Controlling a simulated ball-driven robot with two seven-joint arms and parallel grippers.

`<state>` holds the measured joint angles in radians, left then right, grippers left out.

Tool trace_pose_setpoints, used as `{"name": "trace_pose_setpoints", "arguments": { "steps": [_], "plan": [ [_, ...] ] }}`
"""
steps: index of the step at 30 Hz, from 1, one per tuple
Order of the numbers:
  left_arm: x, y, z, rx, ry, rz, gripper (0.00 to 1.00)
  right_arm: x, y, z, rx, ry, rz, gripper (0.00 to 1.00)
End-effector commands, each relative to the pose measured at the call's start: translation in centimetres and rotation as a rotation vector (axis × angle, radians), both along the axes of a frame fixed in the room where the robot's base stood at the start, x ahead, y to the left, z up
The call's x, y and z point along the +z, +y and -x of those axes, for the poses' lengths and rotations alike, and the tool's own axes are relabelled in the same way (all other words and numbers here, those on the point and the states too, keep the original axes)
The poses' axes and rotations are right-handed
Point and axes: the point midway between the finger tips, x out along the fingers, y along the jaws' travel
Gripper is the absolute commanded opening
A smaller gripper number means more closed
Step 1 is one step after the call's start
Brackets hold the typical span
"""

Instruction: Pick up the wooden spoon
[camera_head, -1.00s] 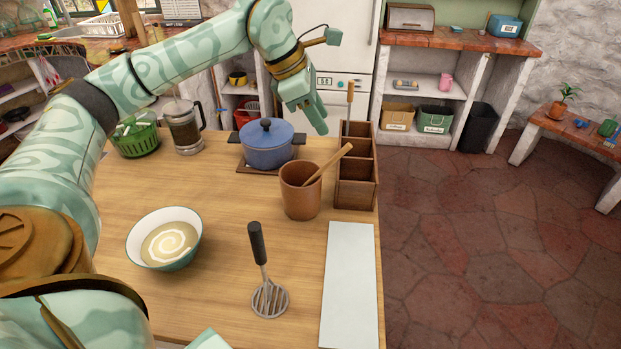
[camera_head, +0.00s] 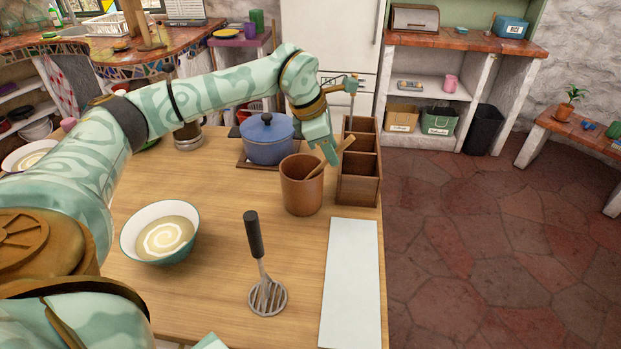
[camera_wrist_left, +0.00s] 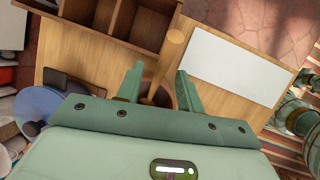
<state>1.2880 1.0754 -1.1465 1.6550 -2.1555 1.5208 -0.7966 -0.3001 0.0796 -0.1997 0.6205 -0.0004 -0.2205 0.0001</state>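The wooden spoon (camera_head: 346,143) leans in the brown cup (camera_head: 302,189), its handle sticking up to the right. My left gripper (camera_head: 331,157) is at the spoon's handle, just above the cup's right rim. In the left wrist view the gripper (camera_wrist_left: 160,88) is open, with one finger on each side of the spoon (camera_wrist_left: 171,50). Gaps show between the fingers and the handle. The spoon's lower end is hidden in the cup.
A wooden organizer (camera_head: 357,190) stands right beside the cup. A blue pot (camera_head: 267,147) is behind it to the left. A pale board (camera_head: 350,285), a masher (camera_head: 262,270) and a bowl of soup (camera_head: 160,233) are nearer. The middle of the counter is clear.

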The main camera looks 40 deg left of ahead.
Motion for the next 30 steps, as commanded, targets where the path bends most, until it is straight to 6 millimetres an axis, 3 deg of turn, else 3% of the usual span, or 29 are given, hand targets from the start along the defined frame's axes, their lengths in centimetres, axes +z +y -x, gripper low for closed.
{"name": "trace_pose_setpoints", "arguments": {
  "steps": [3, 10, 11, 15, 25, 30],
  "plan": [
    [-2.1, -0.4, -0.6, -0.001, 0.003, 0.0, 0.37, -0.6, 0.0, 0.2, 0.0, 0.004, -0.001, 0.32],
    [-2.3, -0.5, -0.8, 0.001, 0.0, 0.0, 0.37, -0.5, 0.0, 0.1, 0.0, 0.003, 0.0, 0.32],
    [-2.3, -0.5, -0.8, 0.001, 0.0, 0.0, 0.34, -0.5, 0.0, 0.1, 0.0, 0.003, 0.0, 0.32],
    [-2.3, -0.5, -0.8, 0.001, 0.0, 0.0, 0.0, -0.5, 0.0, 0.1, 0.0, 0.003, -0.001, 0.32],
    [-2.2, -0.5, -0.8, 0.0, 0.0, 0.0, 0.0, -0.5, 0.0, 0.1, -0.001, 0.003, -0.001, 0.32],
    [-1.0, -0.5, -0.8, 0.0, -0.002, 0.001, 0.0, -0.2, 0.0, 0.1, 0.0, 0.001, -0.001, 0.32]
  ]
}}
